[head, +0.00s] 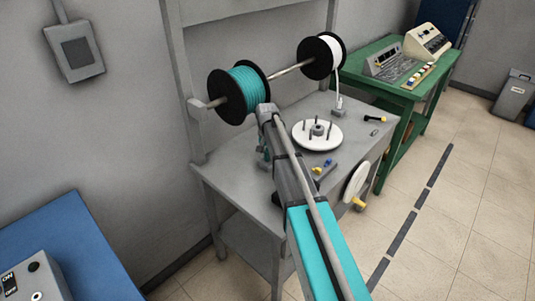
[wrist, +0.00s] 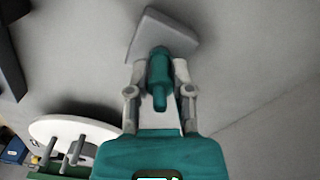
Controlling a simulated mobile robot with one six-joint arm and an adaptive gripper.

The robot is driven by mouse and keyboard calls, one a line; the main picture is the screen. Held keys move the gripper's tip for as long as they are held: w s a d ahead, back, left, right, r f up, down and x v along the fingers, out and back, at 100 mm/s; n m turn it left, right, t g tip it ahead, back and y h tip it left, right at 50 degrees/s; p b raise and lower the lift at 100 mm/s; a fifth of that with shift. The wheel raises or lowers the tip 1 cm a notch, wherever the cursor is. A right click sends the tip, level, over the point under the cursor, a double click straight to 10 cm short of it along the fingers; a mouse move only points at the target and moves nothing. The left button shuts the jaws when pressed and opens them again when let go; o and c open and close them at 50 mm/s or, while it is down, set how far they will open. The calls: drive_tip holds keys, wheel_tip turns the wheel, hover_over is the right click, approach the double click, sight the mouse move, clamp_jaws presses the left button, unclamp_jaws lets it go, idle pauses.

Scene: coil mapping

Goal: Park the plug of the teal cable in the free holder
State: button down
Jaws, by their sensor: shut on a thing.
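The teal plug (wrist: 158,72) is between the two fingers of my gripper (wrist: 160,66), which is shut on it. Its far end overlaps a pale grey block (wrist: 172,30), which looks like a holder. I cannot tell whether the plug is in the block or just in front of it. In the head view my arm hides most of the gripper and the plug. The spool of teal cable (head: 242,90) hangs on the bar above the bench. The white cable's plug (head: 339,104) stands in a grey holder at the bench's back right.
A white disc with pegs (head: 317,134) lies on the grey bench (head: 235,168) right of my arm; it also shows in the wrist view (wrist: 75,130). A white spool (head: 325,55) shares the bar. A handwheel (head: 356,180) is at the bench's side. A green table (head: 400,100) stands behind.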

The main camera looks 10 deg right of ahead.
drive_tip(key=shift+c, duration=2.2)
unclamp_jaws()
drive_tip(key=shift+r, duration=0.15)
